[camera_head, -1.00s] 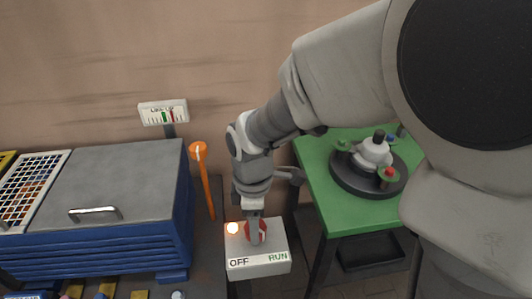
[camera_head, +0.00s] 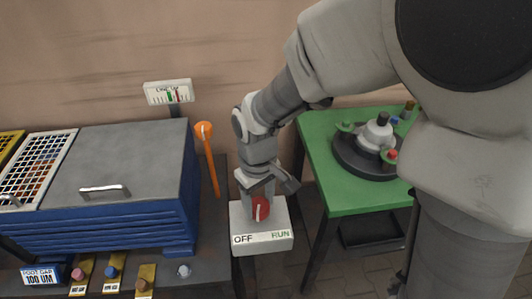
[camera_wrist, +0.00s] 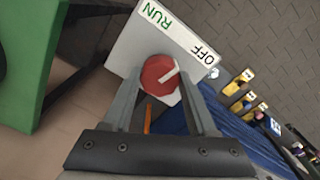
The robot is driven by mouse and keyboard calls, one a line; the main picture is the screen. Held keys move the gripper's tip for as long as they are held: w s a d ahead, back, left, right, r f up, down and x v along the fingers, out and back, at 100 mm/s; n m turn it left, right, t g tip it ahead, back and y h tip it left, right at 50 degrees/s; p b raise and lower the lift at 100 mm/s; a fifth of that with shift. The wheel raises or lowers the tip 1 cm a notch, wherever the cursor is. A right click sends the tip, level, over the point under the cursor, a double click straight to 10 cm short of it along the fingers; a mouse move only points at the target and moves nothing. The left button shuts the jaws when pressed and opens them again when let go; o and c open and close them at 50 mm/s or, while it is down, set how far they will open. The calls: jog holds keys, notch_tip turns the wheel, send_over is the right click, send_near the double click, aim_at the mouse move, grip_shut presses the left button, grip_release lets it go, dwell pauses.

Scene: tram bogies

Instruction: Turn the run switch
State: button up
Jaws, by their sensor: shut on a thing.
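The run switch is a round red knob (camera_head: 261,209) with a white pointer line, on a white box (camera_head: 263,238) labelled OFF at left and RUN at right. In the wrist view the knob (camera_wrist: 158,75) sits between the two fingers of my gripper (camera_wrist: 161,82), which is shut on it from both sides. There its pointer slants toward the OFF end of the label strip. In the head view my gripper (camera_head: 259,198) reaches down to the knob from above and covers its back part.
A blue cabinet (camera_head: 140,225) with a grey lid stands at left, with an orange-topped post (camera_head: 208,150) beside it. A green table (camera_head: 325,160) carrying a round dark fixture (camera_head: 352,160) stands at right. Small labelled controls line the front left.

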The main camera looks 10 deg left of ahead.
aim_at(259, 205)
jog(key=m, duration=0.5)
jog(key=shift+m, duration=0.3)
dwell(0.4)
jog(key=o, duration=1.4)
jog(key=shift+c, duration=0.2)
jog(key=shift+r, duration=0.1)
notch_tip(259, 205, up, 17)
jog(key=p, duration=0.3)
jog(key=shift+r+p, duration=0.2)
jog(key=shift+p, duration=0.1)
